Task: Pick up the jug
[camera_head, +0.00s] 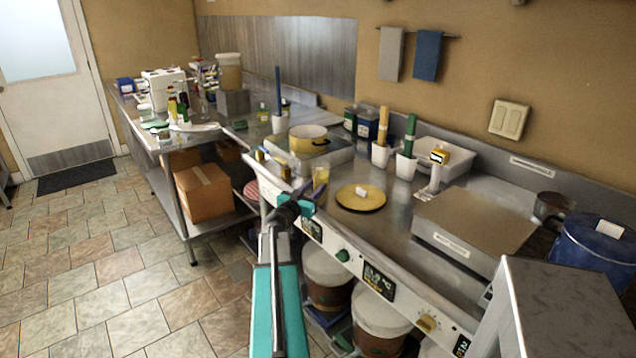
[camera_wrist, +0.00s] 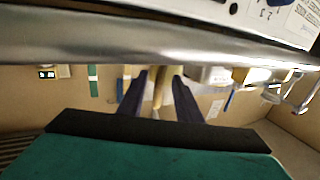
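A small yellowish see-through vessel (camera_head: 320,175) stands near the front edge of the steel counter, left of a yellow plate; it may be the jug, but its handle and spout are too small to make out. My gripper (camera_head: 306,187), teal with dark fingers, is at the counter's front edge, just in front of and below this vessel in the picture. In the wrist view my gripper's two fingers (camera_wrist: 160,78) are apart. Yellowish shapes show between them, but I cannot tell what they are or how near. I see nothing clearly held.
The yellow plate (camera_head: 361,197) lies right of the vessel. A yellow pot (camera_head: 308,139) sits behind it. White holders with utensils (camera_head: 406,166) stand farther back. A blue lidded pot (camera_head: 595,250) is at far right. Buckets (camera_head: 381,318) stand below the counter. The tiled floor at left is clear.

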